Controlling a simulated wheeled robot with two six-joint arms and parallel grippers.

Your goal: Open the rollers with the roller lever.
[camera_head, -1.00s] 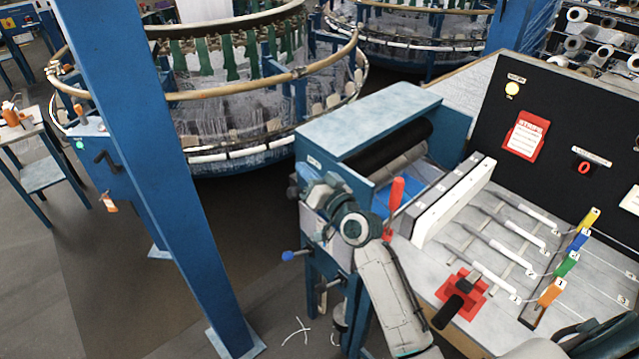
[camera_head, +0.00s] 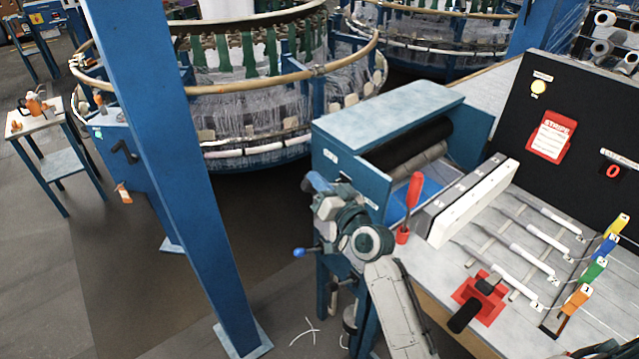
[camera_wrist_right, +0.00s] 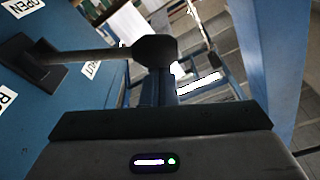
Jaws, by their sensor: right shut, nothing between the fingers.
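In the right wrist view a dark lever (camera_wrist_right: 85,54) with a thick black end stands out from a blue panel (camera_wrist_right: 45,100). A label reading OPEN (camera_wrist_right: 22,8) is above its base, and another label is partly hidden behind it. My right gripper (camera_head: 322,188) is shut and empty at the outer side of the blue roller housing (camera_head: 352,172). In the wrist view its fingers (camera_wrist_right: 160,88) are close to the lever's end; I cannot tell whether they touch. My left gripper is out of view.
A red-handled lever (camera_head: 412,200) stands beside the roller (camera_head: 408,148). A blue-knobbed rod (camera_head: 299,252) sticks out left of my arm. A blue post (camera_head: 190,190) rises farther left. A red-based switch (camera_head: 478,298) sits on the worktop. Floor between post and housing is mostly clear.

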